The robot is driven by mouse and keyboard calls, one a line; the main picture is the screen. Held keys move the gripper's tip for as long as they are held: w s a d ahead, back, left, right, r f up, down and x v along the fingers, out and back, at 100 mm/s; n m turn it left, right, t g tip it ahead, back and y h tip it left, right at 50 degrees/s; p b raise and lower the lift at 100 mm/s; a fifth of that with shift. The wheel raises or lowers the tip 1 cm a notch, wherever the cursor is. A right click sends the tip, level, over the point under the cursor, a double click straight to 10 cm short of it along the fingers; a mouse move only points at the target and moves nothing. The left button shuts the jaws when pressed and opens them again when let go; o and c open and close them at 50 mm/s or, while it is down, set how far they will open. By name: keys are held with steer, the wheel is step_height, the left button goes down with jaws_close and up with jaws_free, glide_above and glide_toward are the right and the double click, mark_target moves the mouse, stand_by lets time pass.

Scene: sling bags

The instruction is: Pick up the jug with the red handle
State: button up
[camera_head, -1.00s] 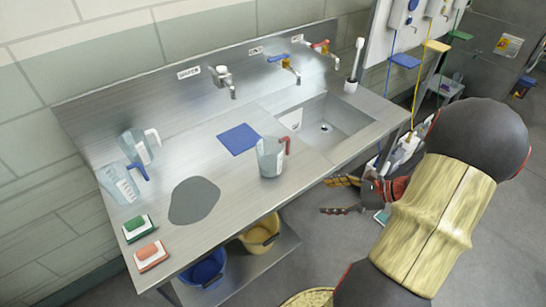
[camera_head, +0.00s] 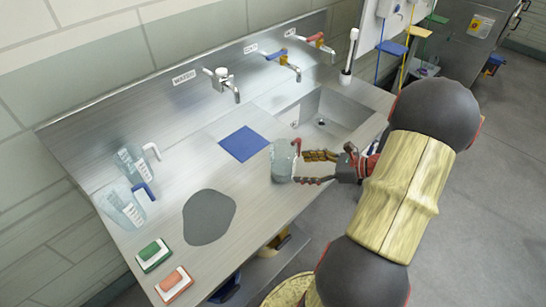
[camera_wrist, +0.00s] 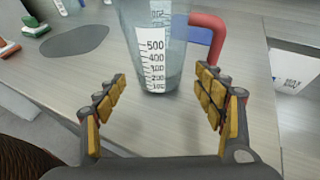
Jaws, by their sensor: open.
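The clear jug with the red handle (camera_head: 283,163) stands upright on the steel counter (camera_head: 165,255), in front of the blue square. In the wrist view the jug (camera_wrist: 155,60) shows a white measuring scale, and its red handle (camera_wrist: 219,38) is at the right; its top is cut off. My gripper (camera_head: 299,168) is open beside the jug, on its right in the head view. In the wrist view my fingers (camera_wrist: 160,78) spread to either side of the jug's lower part. I cannot tell how far the fingertips reach around it.
A white-handled jug (camera_head: 129,161) and a blue-handled jug (camera_head: 121,209) stand at the counter's left.

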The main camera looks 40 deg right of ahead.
mark_target(294, 169)
steer(key=b+x, duration=0.3)
steer(key=x, duration=0.4)
steer(key=shift+s+f, duration=0.1)
steer(key=shift+f, duration=0.1)
steer(key=shift+w+a+f, duration=0.1)
steer(key=shift+w+a, duration=0.15)
steer(key=shift+w, duration=0.15)
steer(key=shift+c, duration=1.4)
steer(key=c, duration=0.8)
